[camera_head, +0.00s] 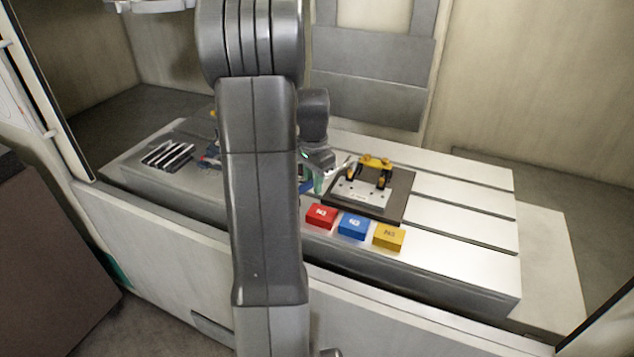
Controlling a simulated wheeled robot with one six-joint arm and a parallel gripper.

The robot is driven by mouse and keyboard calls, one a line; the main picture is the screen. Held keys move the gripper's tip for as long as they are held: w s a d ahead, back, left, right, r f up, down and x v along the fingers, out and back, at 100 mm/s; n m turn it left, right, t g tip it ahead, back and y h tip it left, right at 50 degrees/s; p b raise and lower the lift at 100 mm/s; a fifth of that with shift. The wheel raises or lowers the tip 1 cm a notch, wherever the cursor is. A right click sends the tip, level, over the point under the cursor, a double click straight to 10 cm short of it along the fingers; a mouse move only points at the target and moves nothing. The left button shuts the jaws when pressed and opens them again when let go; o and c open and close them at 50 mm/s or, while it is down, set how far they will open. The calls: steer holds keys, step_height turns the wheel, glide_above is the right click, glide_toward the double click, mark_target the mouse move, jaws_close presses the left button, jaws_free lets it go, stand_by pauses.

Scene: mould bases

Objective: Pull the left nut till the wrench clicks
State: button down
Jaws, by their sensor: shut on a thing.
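My gripper (318,172) is small in the view, just left of the mould base, and partly covered by my arm. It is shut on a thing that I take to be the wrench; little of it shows. The grey mould base (362,194) sits on a dark plate on the slotted table. Two yellow-and-black clamps (376,163) stand at its back part. The left nut cannot be made out, and whether the wrench is on it cannot be told.
A red box (320,215), a blue box (353,226) and a yellow box (389,237) stand in front of the mould base. A dark rack with light bars (167,155) lies at the left. The slotted table (462,230) is clear at the right.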

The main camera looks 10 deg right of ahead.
steer(key=shift+w+a+m+p, duration=0.2)
steer(key=shift+w+a+m, duration=0.1)
steer(key=shift+w+m, duration=0.4)
steer(key=shift+w+a+m+p, duration=0.15)
steer(key=shift+w+a+m, duration=0.1)
steer(key=shift+w+m, duration=0.4)
steer(key=shift+w, duration=0.15)
steer(key=shift+w, duration=0.1)
steer(key=shift+w+a+m+p, duration=0.15)
steer(key=shift+w+m+p, duration=0.35)
steer(key=shift+w+m, duration=0.5)
steer(key=shift+w+a+m+p, duration=0.1)
steer(key=shift+w+m+p, duration=0.45)
steer(key=shift+w, duration=0.65)
steer(key=shift+s+n+b, duration=0.5)
steer(key=shift+s+n, duration=0.5)
steer(key=shift+s, duration=0.5)
steer(key=s+n, duration=0.1)
steer(key=s, duration=0.1)
steer(key=s+d+n+b, duration=0.1)
steer(key=n, duration=0.1)
steer(key=shift+s+d, duration=0.15)
steer(key=shift+s, duration=0.25)
steer(key=shift+s+d+n, duration=0.15)
steer(key=shift+s+n, duration=0.15)
steer(key=shift+s, duration=0.05)
